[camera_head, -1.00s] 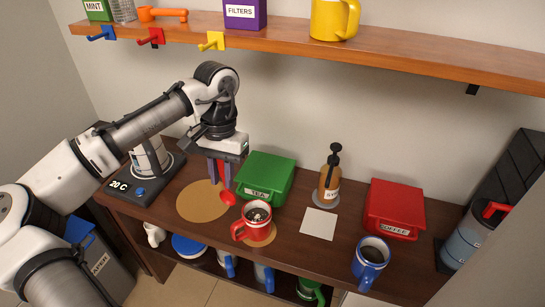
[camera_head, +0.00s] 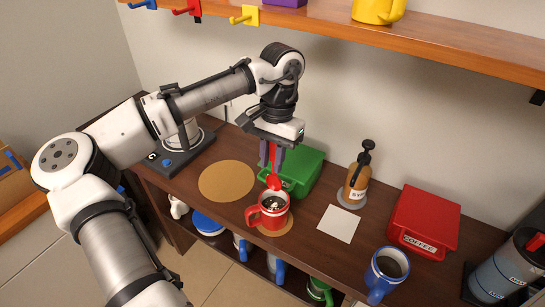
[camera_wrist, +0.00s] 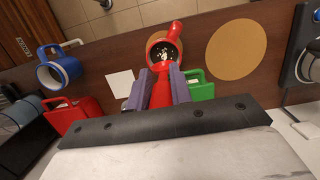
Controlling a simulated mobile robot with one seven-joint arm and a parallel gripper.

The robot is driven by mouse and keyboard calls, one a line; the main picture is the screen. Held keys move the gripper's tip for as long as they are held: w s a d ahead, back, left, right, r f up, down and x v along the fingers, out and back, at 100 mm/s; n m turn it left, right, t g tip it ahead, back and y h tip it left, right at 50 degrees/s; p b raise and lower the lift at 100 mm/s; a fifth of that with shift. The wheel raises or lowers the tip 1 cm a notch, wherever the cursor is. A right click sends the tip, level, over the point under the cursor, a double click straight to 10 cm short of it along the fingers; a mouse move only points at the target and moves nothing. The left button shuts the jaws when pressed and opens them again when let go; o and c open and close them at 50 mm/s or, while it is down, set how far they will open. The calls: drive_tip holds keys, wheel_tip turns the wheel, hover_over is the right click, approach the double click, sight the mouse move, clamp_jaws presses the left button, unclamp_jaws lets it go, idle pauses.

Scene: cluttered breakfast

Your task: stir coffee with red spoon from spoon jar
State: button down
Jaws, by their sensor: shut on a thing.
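My gripper (camera_head: 275,158) is shut on the red spoon (camera_head: 275,182), which hangs down from the fingers. The spoon's lower end is at the back rim of the red mug (camera_head: 262,220); I cannot tell whether it is above the rim or just inside. The mug holds dark liquid with pale flecks (camera_head: 273,203) and its handle points left. In the wrist view the spoon (camera_wrist: 160,94) runs from between the fingers towards the mug's dark opening (camera_wrist: 166,50). A blue mug (camera_head: 377,283) with dark liquid stands at the front right. The spoon jar is not identifiable.
The green box (camera_head: 305,170) stands close behind my gripper. A brown pump bottle (camera_head: 357,182), a white square mat (camera_head: 338,223) and the red COFFEE box (camera_head: 423,220) lie to the right. A bare tan disc (camera_head: 226,181) lies left of the mug. The wall shelf (camera_head: 440,45) is above.

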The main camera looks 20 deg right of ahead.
drive_tip(key=shift+f+b, duration=1.1)
drive_tip(key=shift+f, duration=0.35)
drive_tip(key=b, duration=0.3)
approach(272, 191)
drive_tip(key=shift+s+a+f, duration=0.5)
drive_tip(key=shift+s+f, duration=0.3)
drive_tip(key=shift+s+a+f, duration=0.45)
drive_tip(key=shift+s+f, duration=0.35)
drive_tip(key=shift+f, duration=0.05)
drive_tip(key=shift+s+a+f, duration=0.5)
drive_tip(key=shift+s+f, duration=0.3)
drive_tip(key=shift+s+d+r+p, duration=0.1)
drive_tip(key=shift+p, duration=0.2)
